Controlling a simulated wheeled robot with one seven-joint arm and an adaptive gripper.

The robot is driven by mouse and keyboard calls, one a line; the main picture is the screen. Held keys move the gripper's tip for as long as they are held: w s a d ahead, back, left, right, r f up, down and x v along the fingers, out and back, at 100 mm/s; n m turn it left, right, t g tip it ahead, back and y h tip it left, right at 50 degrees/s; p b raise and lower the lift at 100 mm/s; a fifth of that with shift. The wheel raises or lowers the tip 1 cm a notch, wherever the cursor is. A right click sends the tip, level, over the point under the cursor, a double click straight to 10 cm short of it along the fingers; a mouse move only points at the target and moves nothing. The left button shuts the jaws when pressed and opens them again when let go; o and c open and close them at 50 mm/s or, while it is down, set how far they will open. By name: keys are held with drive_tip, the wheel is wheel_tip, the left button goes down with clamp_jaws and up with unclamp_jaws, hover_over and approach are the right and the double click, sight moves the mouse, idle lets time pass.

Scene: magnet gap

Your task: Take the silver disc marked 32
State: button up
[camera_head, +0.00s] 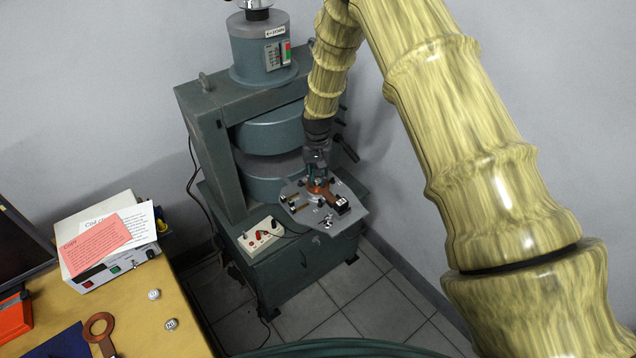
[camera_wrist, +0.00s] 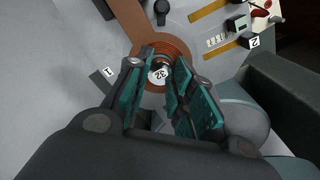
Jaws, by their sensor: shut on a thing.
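The silver disc marked 32 (camera_wrist: 158,75) shows in the wrist view between my fingertips, at the centre of a copper ring (camera_wrist: 176,46) with a long copper handle. My gripper (camera_wrist: 164,72) is shut on the disc, with a teal-padded finger on each side of it. Whether the disc is clear of the ring or resting in it, I cannot tell. In the head view my gripper (camera_head: 317,172) is over the copper ring (camera_head: 321,188) on the grey plate (camera_head: 352,220) at the magnet's front. The disc is hidden there.
The green magnet (camera_head: 270,135) stands close behind my gripper. A white socket box (camera_head: 262,238) is left of the plate. On the wooden desk (camera_head: 140,335) are two small pale discs (camera_head: 154,294) (camera_head: 171,324), a copper paddle (camera_head: 98,328) and a white instrument (camera_head: 125,262).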

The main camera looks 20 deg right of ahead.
drive_tip(key=shift+r+p, duration=1)
drive_tip(key=shift+r, duration=1.05)
